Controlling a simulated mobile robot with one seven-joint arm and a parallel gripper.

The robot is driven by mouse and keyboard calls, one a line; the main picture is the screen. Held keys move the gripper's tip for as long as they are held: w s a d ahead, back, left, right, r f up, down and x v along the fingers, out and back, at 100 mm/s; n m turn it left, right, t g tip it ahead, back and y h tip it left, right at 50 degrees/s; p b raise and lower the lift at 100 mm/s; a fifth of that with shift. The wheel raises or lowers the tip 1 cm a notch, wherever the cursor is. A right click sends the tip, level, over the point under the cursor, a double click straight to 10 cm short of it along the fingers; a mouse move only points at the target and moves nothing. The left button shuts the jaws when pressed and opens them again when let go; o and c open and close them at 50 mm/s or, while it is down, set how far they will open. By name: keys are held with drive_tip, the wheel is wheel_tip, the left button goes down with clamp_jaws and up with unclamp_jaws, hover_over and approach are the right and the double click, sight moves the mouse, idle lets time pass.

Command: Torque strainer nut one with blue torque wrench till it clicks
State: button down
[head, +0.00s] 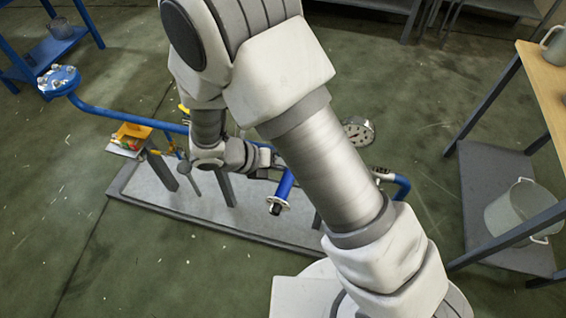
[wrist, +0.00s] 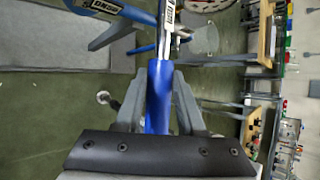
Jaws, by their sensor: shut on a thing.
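My gripper (head: 268,160) is over the pipe stand, partly hidden by my arm in the head view. In the wrist view my gripper (wrist: 160,82) is shut on the blue handle of the torque wrench (wrist: 158,105). The handle lies between the two grey fingers, and a metal shaft with a label runs on beyond them. In the head view a short blue cylinder (head: 285,186) with a dark and pale end slants down beside the gripper; I cannot tell whether it is the wrench or a pipe branch. I cannot make out strainer nut one or whether the wrench touches it.
A blue pipe (head: 120,116) crosses the grey plinth (head: 255,226) on posts. A wooden-topped bench (head: 540,75) and a bucket (head: 520,209) are right; floor in front is clear.

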drive_tip(key=d+n+t+y+b, duration=0.3)
drive_tip(key=d+n+b, duration=0.1)
drive_tip(key=d, duration=0.4)
drive_tip(key=shift+s+d+n+t+b, duration=0.2)
drive_tip(key=shift+s+n+t+b, duration=0.15)
drive_tip(key=shift+n, duration=0.35)
drive_tip(key=shift+a+r, duration=0.1)
drive_tip(key=shift+r, duration=0.05)
drive_tip(key=a+m+g+h+p, duration=0.1)
drive_tip(key=a+m+p, duration=0.1)
drive_tip(key=a+p, duration=0.1)
drive_tip(key=shift+s+a+p, duration=0.1)
drive_tip(key=shift+s+p, duration=0.05)
drive_tip(key=shift+p, duration=0.4)
